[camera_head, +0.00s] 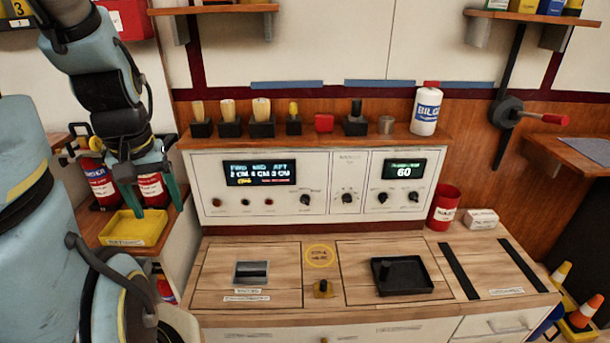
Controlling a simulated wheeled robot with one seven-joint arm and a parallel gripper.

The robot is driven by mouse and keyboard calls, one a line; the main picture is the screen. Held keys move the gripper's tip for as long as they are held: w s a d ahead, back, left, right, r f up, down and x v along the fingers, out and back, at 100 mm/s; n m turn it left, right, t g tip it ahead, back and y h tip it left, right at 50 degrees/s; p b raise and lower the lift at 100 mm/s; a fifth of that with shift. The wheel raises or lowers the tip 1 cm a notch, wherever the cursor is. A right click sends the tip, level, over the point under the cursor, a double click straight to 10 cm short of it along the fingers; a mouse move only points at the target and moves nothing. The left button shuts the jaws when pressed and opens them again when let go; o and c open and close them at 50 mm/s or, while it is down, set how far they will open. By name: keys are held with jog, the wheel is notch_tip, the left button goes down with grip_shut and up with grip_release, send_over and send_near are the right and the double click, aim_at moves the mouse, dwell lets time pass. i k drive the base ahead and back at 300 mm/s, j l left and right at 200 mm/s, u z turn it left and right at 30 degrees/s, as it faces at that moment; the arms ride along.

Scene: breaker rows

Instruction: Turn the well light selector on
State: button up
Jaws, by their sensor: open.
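The white control panel (320,220) stands at the back of the wooden counter. It carries several dark rotary knobs: one right of the blue-lit display (305,199), one in the middle (347,197), and two under the right display (383,198). Their labels are too small to read, so I cannot tell which is the well light selector or how it is set. My gripper (154,200) is open and empty, pointing down left of the panel, apart from every knob.
A yellow tray (135,230) lies below my gripper, with red canisters (100,188) behind it. A shelf above the panel holds several small items and a white bottle (426,112). A black tray (402,276) and a grey block (251,272) are on the counter. Space before the panel is clear.

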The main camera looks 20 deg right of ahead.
aim_at(414, 196)
jog(key=z, duration=1.35)
jog(key=k, duration=0.6)
jog(key=u, duration=1.8)
jog(key=k+l+u, duration=0.25)
jog(key=l, duration=0.25)
jog(key=k+l+u, duration=0.3)
jog(key=l, duration=0.2)
jog(key=k+l+u, duration=0.25)
jog(key=l, duration=0.2)
jog(key=k+l, duration=0.3)
jog(key=l, duration=0.15)
jog(key=k+l, duration=0.3)
jog(key=l, duration=0.15)
jog(key=k+l, duration=0.3)
jog(key=l, duration=0.2)
